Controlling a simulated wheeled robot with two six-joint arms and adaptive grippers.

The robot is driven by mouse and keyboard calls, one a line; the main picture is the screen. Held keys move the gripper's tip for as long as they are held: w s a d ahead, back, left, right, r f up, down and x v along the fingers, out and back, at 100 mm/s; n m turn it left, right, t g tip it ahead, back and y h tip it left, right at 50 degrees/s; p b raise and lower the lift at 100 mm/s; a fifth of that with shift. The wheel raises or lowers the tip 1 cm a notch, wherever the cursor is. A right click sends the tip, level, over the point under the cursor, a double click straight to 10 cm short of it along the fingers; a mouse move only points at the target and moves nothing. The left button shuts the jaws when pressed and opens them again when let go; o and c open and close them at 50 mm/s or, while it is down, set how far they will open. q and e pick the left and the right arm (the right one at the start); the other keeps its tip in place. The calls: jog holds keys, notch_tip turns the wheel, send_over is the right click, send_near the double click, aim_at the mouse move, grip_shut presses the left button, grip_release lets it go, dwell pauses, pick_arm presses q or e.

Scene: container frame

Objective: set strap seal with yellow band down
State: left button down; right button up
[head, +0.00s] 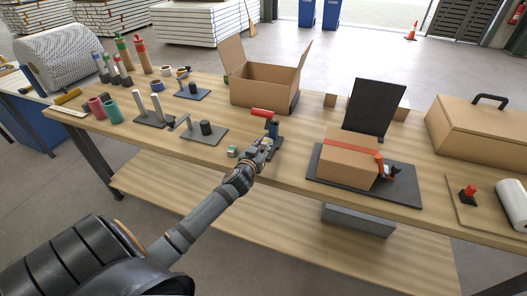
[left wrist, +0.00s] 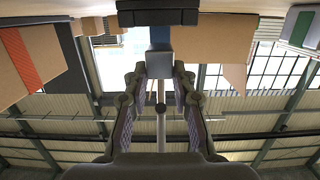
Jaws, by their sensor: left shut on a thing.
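My left gripper (head: 266,146) is over the front edge of the workbench, in the middle of the head view. In the left wrist view its fingers (left wrist: 160,85) are shut on a small grey block, which I take to be the strap seal (left wrist: 159,65). No yellow band shows on it, and the fingers hide part of it. Just beyond the gripper stands a tool with a red roller (head: 263,113) and a blue post (head: 273,128). I cannot tell whether the seal touches it or the bench. My right gripper is not in view.
A small greenish block (head: 232,151) lies left of the gripper. A closed carton with a red strap (head: 350,155) sits on a dark mat (head: 322,171) to the right. An open carton (head: 264,92) stands behind. Dark plates with posts (head: 203,132) stand left. Bare bench (head: 300,146) lies between.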

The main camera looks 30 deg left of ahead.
pick_arm(q)
notch_tip(320, 180, down, 3)
jog(key=shift+r, duration=0.1)
jog(key=shift+f, duration=0.25)
jog(key=c, duration=1.1)
grip_release()
